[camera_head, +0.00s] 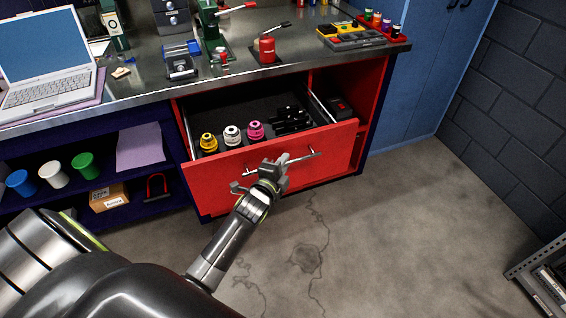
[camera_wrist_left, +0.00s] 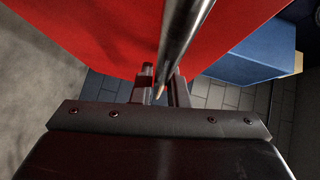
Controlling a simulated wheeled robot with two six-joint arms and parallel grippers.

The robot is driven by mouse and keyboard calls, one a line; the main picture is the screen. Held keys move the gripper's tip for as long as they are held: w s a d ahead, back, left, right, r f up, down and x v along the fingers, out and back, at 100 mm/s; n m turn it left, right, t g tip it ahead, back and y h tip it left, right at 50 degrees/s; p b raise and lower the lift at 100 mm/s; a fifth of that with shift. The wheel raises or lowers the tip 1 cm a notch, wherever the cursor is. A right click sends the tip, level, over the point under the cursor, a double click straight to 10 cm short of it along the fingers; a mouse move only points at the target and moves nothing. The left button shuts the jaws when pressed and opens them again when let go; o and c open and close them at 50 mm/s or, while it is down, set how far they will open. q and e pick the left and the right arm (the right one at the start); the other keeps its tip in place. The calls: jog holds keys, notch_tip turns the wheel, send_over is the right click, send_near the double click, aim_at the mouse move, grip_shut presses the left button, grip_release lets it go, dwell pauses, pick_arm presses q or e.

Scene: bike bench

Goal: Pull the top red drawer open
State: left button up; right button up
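The top red drawer (camera_head: 215,181) stands pulled out from the bench, its inside showing from above. Its front fills much of the left wrist view as a red panel (camera_wrist_left: 105,32). The metal bar handle (camera_head: 303,157) runs across that front and also shows in the left wrist view (camera_wrist_left: 184,35). My left gripper (camera_head: 277,165) is at the middle of the handle. In the left wrist view its two fingers (camera_wrist_left: 162,88) are close together, one on each side of the bar, and look shut on it. My right gripper is not in view.
Yellow, white and pink bottles (camera_head: 232,135) and black items (camera_head: 292,118) lie in the drawer. The bench top (camera_head: 140,75) above holds a laptop (camera_head: 48,65) and tools. A blue cabinet (camera_head: 420,80) stands at right. The floor (camera_head: 400,220) in front is clear.

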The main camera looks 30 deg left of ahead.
pick_arm(q)
jog(key=o, duration=0.3)
jog(key=shift+s+d+r, duration=0.2)
jog(key=shift+s+r, duration=0.2)
jog(key=shift+s, duration=2.45)
jog(key=shift+s+d+r, duration=0.2)
jog(key=shift+s+r, duration=0.2)
jog(key=shift+s, duration=2.5)
jog(key=shift+s+d+r, duration=0.2)
jog(key=shift+s+r, duration=0.2)
jog(key=shift+s, duration=2.45)
